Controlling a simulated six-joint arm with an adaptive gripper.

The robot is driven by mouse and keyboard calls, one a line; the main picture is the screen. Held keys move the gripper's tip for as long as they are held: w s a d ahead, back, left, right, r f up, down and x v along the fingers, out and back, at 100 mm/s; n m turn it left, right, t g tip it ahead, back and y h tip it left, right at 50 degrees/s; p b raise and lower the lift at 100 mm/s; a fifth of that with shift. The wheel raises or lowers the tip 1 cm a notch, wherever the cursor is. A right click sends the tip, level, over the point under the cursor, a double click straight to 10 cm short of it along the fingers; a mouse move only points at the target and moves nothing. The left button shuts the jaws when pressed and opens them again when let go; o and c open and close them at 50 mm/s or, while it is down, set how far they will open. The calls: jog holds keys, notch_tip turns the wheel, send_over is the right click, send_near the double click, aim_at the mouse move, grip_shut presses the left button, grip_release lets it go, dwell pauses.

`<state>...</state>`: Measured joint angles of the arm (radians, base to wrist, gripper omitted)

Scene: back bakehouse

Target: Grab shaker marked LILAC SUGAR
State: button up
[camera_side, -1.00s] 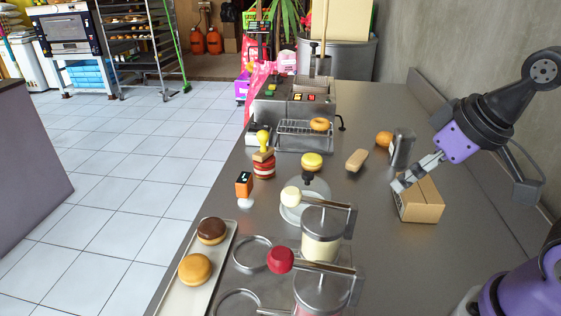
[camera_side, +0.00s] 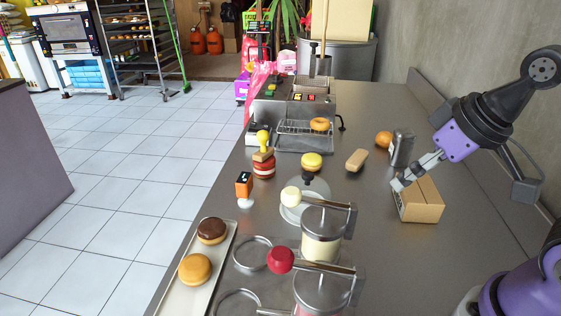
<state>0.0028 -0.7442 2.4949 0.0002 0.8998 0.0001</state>
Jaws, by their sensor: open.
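A grey metal canister (camera_side: 402,148), which looks like a shaker, stands upright on the steel counter; I cannot read any mark on it. My gripper (camera_side: 398,184) is open, with its fingers just in front of the canister in the picture and over the left rear of a cardboard box (camera_side: 422,205). I cannot tell whether the fingers touch the box. Nothing shows between them. No label reading LILAC SUGAR can be made out.
A round bun (camera_side: 384,139) sits left of the canister, and a long pastry (camera_side: 357,160) lies farther left. Two lidded jars (camera_side: 323,236) with long handles stand in front. A fryer (camera_side: 292,105) is at the back. The counter (camera_side: 455,250) right of the box is bare.

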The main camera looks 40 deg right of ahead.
jog(key=w+d+r+m+h, duration=0.1)
jog(key=w+d+r+m, duration=0.1)
jog(key=w+d, duration=0.35)
jog(key=m+g+h, duration=0.2)
jog(key=m, duration=0.4)
send_over(406, 133)
jog(key=s+a, duration=0.2)
notch_tip(406, 133, down, 7)
jog(key=x, duration=0.4)
jog(key=shift+w+d+f, duration=0.2)
jog(key=shift+d+f, duration=0.05)
jog(key=shift+d, duration=0.15)
jog(key=x, duration=0.5)
jog(key=shift+d+f, duration=0.15)
jog(key=shift+f, duration=0.15)
jog(key=shift+s, duration=0.1)
jog(key=c, duration=1.3)
